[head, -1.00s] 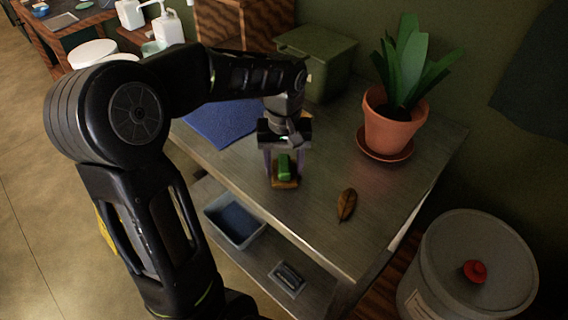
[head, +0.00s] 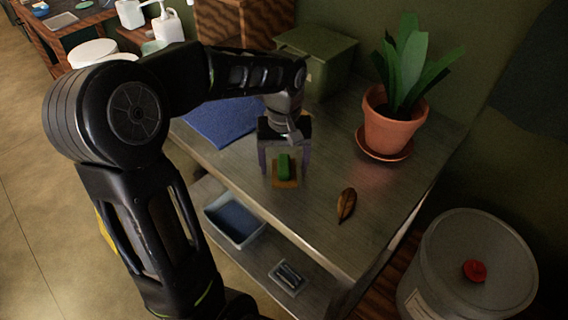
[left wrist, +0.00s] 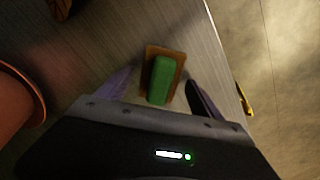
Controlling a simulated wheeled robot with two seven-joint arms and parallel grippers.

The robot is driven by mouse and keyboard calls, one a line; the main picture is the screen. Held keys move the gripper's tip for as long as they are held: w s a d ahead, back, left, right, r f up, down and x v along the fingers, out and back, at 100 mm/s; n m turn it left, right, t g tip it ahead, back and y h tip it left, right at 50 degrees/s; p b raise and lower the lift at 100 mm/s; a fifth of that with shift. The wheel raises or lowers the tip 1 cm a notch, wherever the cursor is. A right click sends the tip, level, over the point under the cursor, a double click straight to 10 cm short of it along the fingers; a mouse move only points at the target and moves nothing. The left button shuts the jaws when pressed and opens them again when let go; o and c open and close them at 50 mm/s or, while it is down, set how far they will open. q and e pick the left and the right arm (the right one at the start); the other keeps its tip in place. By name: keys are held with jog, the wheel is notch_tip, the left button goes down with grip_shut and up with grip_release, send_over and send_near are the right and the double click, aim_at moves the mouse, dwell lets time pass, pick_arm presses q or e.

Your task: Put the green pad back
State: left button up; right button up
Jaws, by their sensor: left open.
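The green pad (head: 284,167) is a small green block. It lies on a flat orange-brown base (head: 285,183) on the metal table. In the left wrist view the green pad (left wrist: 161,80) sits on the brown base (left wrist: 180,60), lying beyond and between the fingers. My left gripper (head: 284,170) is open, with its two purple-grey fingers apart on either side of the pad and no visible grip on it. My right gripper is not in view.
A blue cloth (head: 222,122) and a green box (head: 316,58) are at the table's back. A potted plant (head: 394,128) and a brown leaf (head: 346,204) are to the right. A grey bin (head: 234,221) sits on the lower shelf. A lidded drum (head: 440,250) stands front right.

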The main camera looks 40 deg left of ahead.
aim_at(284, 162)
pick_arm(q)
notch_tip(284, 162, up, 12)
jog(key=p, duration=0.1)
jog(key=shift+f, duration=0.15)
dwell(0.9)
